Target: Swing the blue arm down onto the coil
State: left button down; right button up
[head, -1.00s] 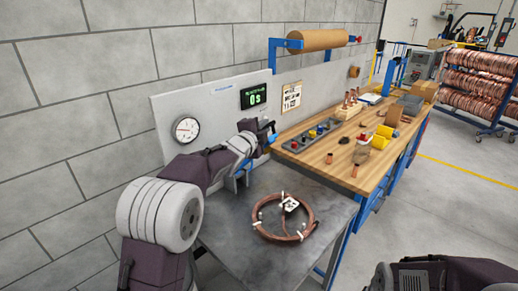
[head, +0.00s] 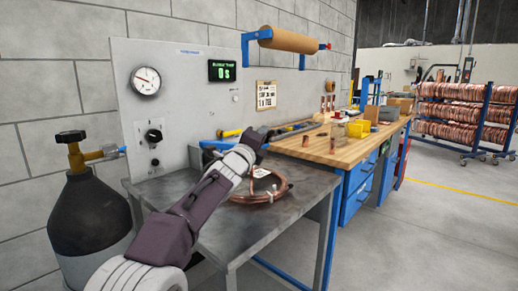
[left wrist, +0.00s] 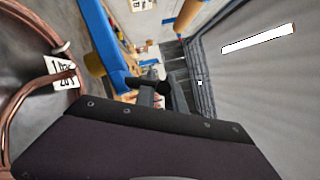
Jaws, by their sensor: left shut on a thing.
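The copper coil (head: 275,192) lies on the grey metal table (head: 300,217), partly hidden behind my left arm. It also shows at the left of the left wrist view (left wrist: 22,103), with a white tag. The blue arm (left wrist: 103,38) runs down toward my gripper in the left wrist view, with a yellow-orange cylinder beside it. My left gripper (head: 261,134) is shut on the blue arm, behind the coil as seen from the head. Its fingertips and exact grip are hard to see. My right gripper is out of view.
A dark gas cylinder (head: 90,225) stands left of the table. A grey panel (head: 190,110) with a gauge and a display reading 0 s rises behind. A wooden workbench (head: 330,148) with small parts adjoins at the right. Floor is free at front right.

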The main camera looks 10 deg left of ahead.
pick_arm(q)
jog(key=shift+m+h, duration=0.4)
jog(key=shift+m, duration=0.5)
jog(key=f+b, duration=0.3)
jog(key=d+f+b, duration=0.1)
jog(key=b, duration=0.1)
jog(key=shift+s+f, duration=0.25)
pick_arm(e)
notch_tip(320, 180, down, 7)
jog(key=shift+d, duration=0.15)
pick_arm(q)
jog(key=shift+f, duration=0.15)
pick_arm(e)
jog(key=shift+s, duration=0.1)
pick_arm(q)
jog(key=c, duration=1.7)
grip_release()
jog(key=shift+s, duration=0.15)
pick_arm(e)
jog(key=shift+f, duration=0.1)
pick_arm(q)
jog(key=b+v, duration=0.3)
jog(key=v, duration=0.4)
jog(key=shift+s, duration=0.25)
jog(key=shift+s+a+f, duration=0.15)
jog(key=shift+s+f, duration=0.05)
jog(key=shift+s, duration=0.45)
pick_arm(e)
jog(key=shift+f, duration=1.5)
